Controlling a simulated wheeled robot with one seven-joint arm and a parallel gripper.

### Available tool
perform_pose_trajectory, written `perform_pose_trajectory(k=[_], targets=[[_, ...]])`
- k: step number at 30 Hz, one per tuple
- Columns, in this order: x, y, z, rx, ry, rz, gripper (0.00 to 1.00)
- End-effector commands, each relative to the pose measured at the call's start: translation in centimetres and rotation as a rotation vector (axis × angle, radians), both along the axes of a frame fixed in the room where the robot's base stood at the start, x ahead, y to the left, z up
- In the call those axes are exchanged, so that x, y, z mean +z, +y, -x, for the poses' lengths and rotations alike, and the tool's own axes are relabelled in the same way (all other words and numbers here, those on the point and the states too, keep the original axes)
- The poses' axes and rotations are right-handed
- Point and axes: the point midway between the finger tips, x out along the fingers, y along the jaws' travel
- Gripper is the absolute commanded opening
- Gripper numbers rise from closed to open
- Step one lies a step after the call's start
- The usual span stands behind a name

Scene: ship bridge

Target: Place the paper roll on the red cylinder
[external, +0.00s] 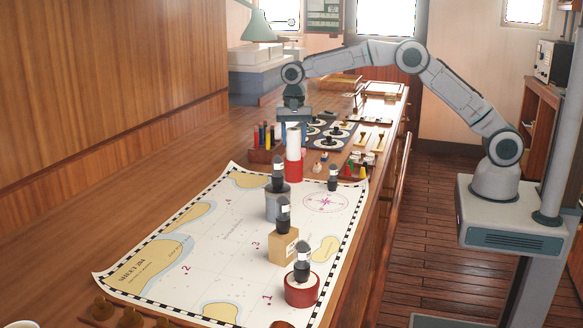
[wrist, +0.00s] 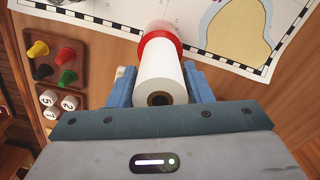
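The white paper roll (external: 293,143) stands upright directly above the red cylinder (external: 293,172) near the far edge of the chart. In the wrist view the roll (wrist: 162,78) points away from me, its dark hollow end nearest, and the red cylinder (wrist: 158,40) shows at its far end. I cannot tell if the two touch. My gripper (external: 293,119) points down over the roll's top. In the wrist view its blue fingers (wrist: 162,88) lie close against both sides of the roll, seemingly shut on it.
Another red cylinder (external: 302,292) with a black-topped piece stands at the chart's near end. A tan block (external: 284,246) and a grey cylinder (external: 277,204) stand between. A rack of coloured pieces (external: 263,146) is close left of the roll.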

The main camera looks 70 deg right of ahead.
Motion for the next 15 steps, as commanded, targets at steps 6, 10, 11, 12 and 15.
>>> perform_pose_trajectory(k=[6,10,11,12,15], targets=[[0.0,0.0,0.0,0.000,0.000,0.000,0.63],[0.1,0.0,0.0,0.000,0.000,0.000,0.63],[0.3,0.0,0.0,0.000,0.000,0.000,0.63],[0.6,0.0,0.0,0.000,-0.001,0.000,0.63],[1.6,0.0,-0.1,0.000,-0.003,0.000,0.63]])
